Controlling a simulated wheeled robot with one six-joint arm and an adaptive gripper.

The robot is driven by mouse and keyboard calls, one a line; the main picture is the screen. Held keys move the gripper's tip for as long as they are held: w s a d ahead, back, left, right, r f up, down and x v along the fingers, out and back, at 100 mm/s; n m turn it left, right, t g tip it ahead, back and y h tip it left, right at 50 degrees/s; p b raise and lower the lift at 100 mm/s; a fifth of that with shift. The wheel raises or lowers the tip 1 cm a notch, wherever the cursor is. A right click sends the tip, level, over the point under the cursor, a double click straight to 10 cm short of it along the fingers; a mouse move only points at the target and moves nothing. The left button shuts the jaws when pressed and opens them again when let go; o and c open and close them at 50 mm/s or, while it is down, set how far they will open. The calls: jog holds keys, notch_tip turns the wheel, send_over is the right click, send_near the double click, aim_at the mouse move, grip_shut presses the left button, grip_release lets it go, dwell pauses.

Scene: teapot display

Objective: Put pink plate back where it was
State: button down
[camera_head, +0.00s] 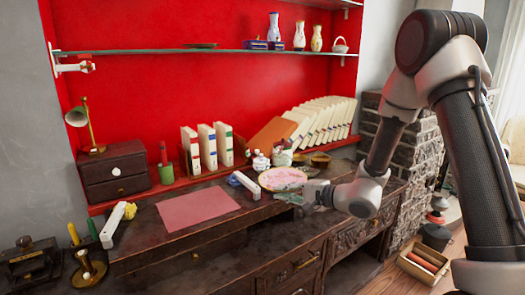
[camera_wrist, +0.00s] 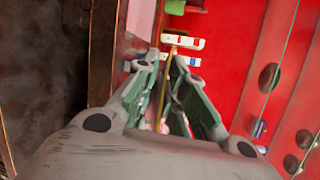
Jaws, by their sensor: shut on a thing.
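The pink plate (camera_head: 283,178) has a pale yellow rim and shows at the right part of the dark wooden desk in the head view. My gripper (camera_head: 285,197) is at its near edge, with the fingers shut on the rim. In the wrist view the plate (camera_wrist: 165,85) shows edge-on as a thin yellowish strip between the two green-grey fingertips (camera_wrist: 168,65). I cannot tell whether the plate touches the desk or is held just above it.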

jog(key=w+d+r+m+t+h, duration=0.1)
jog(key=d+m+t+h, duration=0.1)
jog(key=d, duration=0.5)
jog(key=w+d+r+m+t+h, duration=0.1)
jog(key=w+d+m+t+h, duration=0.1)
jog(key=d, duration=0.6)
jog(key=w+d+r+m+t+h, duration=0.1)
jog(key=d+m+h, duration=0.2)
jog(key=d, duration=0.4)
jog(key=shift+w+d+m+t+h, duration=0.25)
jog(key=shift+w+m+t+h, duration=0.05)
jog(key=shift+t+h, duration=0.1)
jog(key=shift+a, duration=0.1)
